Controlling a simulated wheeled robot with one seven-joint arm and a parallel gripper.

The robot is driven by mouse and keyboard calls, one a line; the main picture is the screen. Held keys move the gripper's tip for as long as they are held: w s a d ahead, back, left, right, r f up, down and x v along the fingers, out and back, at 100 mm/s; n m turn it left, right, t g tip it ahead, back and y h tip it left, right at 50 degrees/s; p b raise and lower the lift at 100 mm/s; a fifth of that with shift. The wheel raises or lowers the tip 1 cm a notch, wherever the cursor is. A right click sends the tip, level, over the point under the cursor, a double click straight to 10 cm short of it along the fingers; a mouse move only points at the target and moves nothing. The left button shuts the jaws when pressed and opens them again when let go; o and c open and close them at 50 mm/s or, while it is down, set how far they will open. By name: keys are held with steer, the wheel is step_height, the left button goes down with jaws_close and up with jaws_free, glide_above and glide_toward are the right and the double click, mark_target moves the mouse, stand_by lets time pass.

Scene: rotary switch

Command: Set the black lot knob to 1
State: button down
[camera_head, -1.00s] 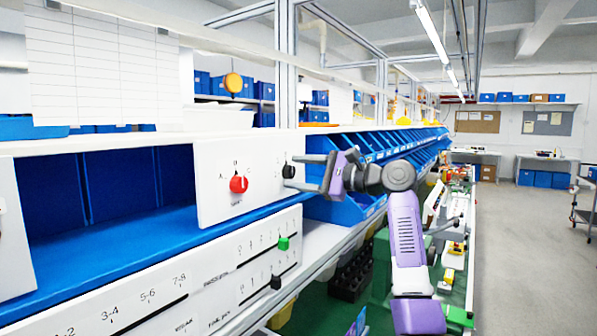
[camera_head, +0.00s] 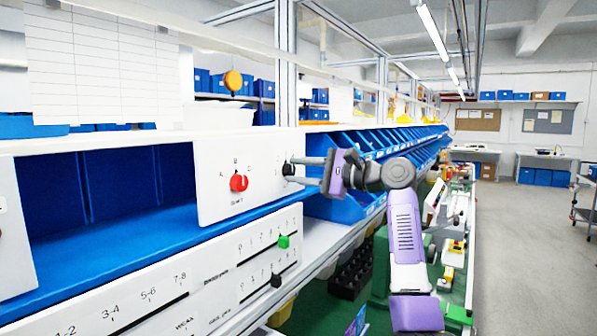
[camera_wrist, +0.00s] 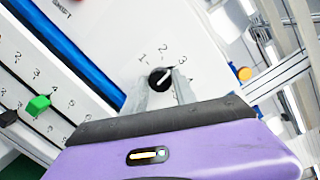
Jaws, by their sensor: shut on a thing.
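The black lot knob (camera_wrist: 160,79) is round with a white pointer line and sits on a white panel, with the marks 1, 2 and 3 around it. Its pointer leans to the upper right in the wrist view, toward the 3 side. The knob also shows at the panel's right edge in the head view (camera_head: 288,168), partly covered by the fingers. My gripper (camera_wrist: 163,88) is shut on the knob, one finger on each side. In the head view, my gripper (camera_head: 290,169) reaches in from the right.
A red knob (camera_head: 239,183) sits left on the same white panel (camera_head: 215,205). Below is a slider panel with a green slider (camera_head: 284,242) and a black slider (camera_head: 276,281). Blue bins (camera_head: 345,208) stand right behind the panel. The aisle at right is open floor.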

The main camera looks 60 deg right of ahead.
steer(key=n, duration=0.4)
steer(key=shift+f, duration=0.1)
steer(key=n, duration=0.4)
steer(key=shift+a+g+h+b, duration=0.1)
steer(key=shift+g+h+b, duration=0.2)
steer(key=n+b, duration=0.1)
steer(key=n, duration=0.2)
steer(key=shift+f+n+h, duration=0.15)
steer(key=shift+n+h, duration=0.15)
steer(key=n+b, duration=0.1)
steer(key=n, duration=0.2)
steer(key=shift+n+h, duration=0.3)
steer(key=shift+n, duration=0.1)
steer(key=shift+b, duration=0.3)
steer(key=c, duration=1)
jaws_free()
steer(key=shift+s, duration=0.1)
